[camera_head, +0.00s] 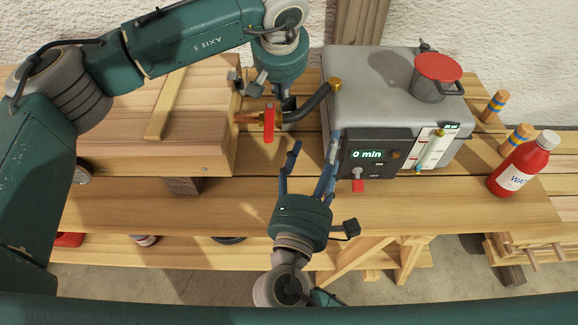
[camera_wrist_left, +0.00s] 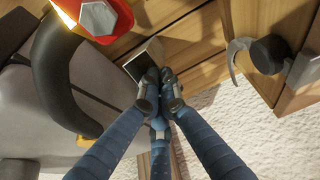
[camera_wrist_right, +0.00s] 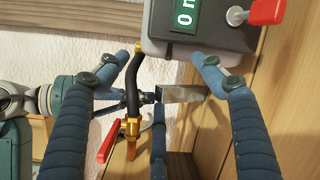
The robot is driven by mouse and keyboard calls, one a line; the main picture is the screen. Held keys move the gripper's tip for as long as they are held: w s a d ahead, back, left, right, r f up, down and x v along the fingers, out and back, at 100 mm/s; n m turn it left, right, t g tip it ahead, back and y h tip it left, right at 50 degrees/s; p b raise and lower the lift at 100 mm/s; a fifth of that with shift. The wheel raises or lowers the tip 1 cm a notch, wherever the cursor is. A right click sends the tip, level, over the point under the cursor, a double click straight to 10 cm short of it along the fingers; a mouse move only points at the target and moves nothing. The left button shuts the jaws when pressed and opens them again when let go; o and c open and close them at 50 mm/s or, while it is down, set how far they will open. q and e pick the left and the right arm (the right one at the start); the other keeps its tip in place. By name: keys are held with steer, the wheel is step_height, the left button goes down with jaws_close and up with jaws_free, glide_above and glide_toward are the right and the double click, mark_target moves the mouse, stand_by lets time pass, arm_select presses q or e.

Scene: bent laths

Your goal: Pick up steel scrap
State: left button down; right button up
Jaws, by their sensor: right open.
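The steel scrap is a small flat grey piece, seen in the right wrist view (camera_wrist_right: 182,94) and in the left wrist view (camera_wrist_left: 143,62). In the head view I cannot make it out. My left gripper (camera_head: 289,103) points down between the wooden box and the boiler. Its fingers are closed together in the left wrist view (camera_wrist_left: 160,88), with the scrap at their tips. My right gripper (camera_head: 314,141) is open, in front of the boiler. In the right wrist view (camera_wrist_right: 167,57) its fingers are spread, with the scrap showing between them, farther off.
The grey boiler (camera_head: 370,95) has a "0 min" display and a red-lidded filler (camera_head: 437,72). A black hose (camera_head: 310,106) and a red-handled valve (camera_head: 269,124) lie close to my left gripper. A wooden box (camera_head: 160,150) stands left; a red bottle (camera_head: 520,165) stands right. The front bench is largely clear.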

mark_target(285, 122)
arm_select(q)
steer(key=shift+a+f, duration=0.15)
arm_select(e)
steer(key=a+f+n+g+y, duration=0.1)
steer(key=f+n, duration=0.1)
steer(key=n, duration=0.1)
steer(key=w+a+f+n+g+y, duration=0.1)
steer(key=a+n+y, duration=0.1)
steer(key=n, duration=0.1)
steer(key=a+f+n+y, duration=0.1)
steer(key=a+f+n, duration=0.1)
steer(key=n, duration=0.2)
steer(key=shift+w+a+f+g, duration=0.1)
steer(key=shift+w+f+g, duration=0.2)
steer(key=shift+w+g, duration=0.1)
steer(key=n, duration=0.1)
steer(key=f+n+y, duration=0.1)
steer(key=n, duration=0.1)
steer(key=shift+w+a, duration=0.1)
steer(key=shift+a, duration=0.25)
steer(key=shift+a+f+n+g+y, duration=0.25)
steer(key=shift+n+y, duration=0.25)
steer(key=shift+n, duration=0.5)
steer(key=shift+w, duration=0.1)
steer(key=w, duration=1.1)
steer(key=shift+w+a, duration=0.25)
steer(key=x, duration=0.4)
steer(key=shift+w+f, duration=0.25)
steer(key=shift+w, duration=0.35)
